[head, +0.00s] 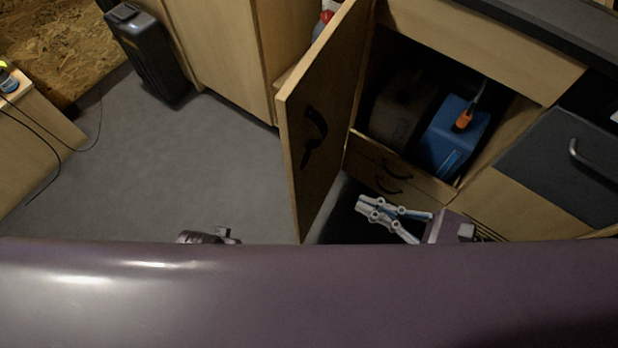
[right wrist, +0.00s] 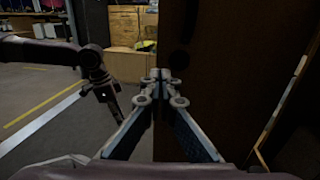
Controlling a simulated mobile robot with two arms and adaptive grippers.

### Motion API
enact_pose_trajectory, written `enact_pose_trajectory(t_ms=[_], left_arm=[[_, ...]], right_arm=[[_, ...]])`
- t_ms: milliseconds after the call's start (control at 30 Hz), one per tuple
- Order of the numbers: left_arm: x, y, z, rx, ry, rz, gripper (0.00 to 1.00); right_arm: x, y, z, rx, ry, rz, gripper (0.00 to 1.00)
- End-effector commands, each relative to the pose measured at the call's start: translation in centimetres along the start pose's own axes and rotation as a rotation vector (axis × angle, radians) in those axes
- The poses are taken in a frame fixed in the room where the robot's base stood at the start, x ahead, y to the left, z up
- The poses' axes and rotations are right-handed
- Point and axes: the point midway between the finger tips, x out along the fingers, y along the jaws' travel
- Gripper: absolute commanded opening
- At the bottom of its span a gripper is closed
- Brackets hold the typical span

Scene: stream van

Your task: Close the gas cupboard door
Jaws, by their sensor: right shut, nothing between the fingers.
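The gas cupboard door (head: 325,125) is a wooden panel standing wide open at the left of the cupboard opening. A black curved handle shape (head: 313,135) shows on it. Inside the cupboard stand a blue container (head: 450,138) with an orange part and a dark container (head: 400,112). My right gripper (head: 364,205) is shut and empty, low in front of the cupboard and right of the door. In the right wrist view its fingertips (right wrist: 160,75) are together beside a dark brown panel (right wrist: 225,80); contact cannot be told. My left gripper (right wrist: 105,92) shows small and dark; its jaws are unclear.
Below the opening is a wooden front with black handles (head: 388,184). A grey unit with a metal handle (head: 590,158) is at the right. A dark case (head: 147,55) stands at the back left. The grey floor (head: 190,160) left of the door is clear.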

Motion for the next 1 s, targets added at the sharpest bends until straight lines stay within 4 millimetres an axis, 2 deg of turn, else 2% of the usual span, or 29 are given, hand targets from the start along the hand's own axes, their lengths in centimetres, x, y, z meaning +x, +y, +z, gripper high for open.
enact_pose_trajectory(t_ms=[300,500,700,1000], left_arm=[[-0.5,0.0,-0.2,0.000,0.003,-0.001,0.24],[-0.1,0.0,0.0,0.000,0.000,-0.001,0.24],[0.2,0.0,0.1,0.001,-0.001,0.000,0.24],[0.6,0.0,0.3,0.001,-0.003,0.000,0.24]], right_arm=[[6.7,-0.1,0.1,-0.005,-0.003,0.000,0.00],[10.3,-0.1,0.1,-0.005,-0.002,-0.001,0.00],[12.2,-0.1,-0.1,-0.003,0.002,-0.002,0.00],[12.5,-0.1,-0.1,-0.003,0.002,-0.002,0.00]])
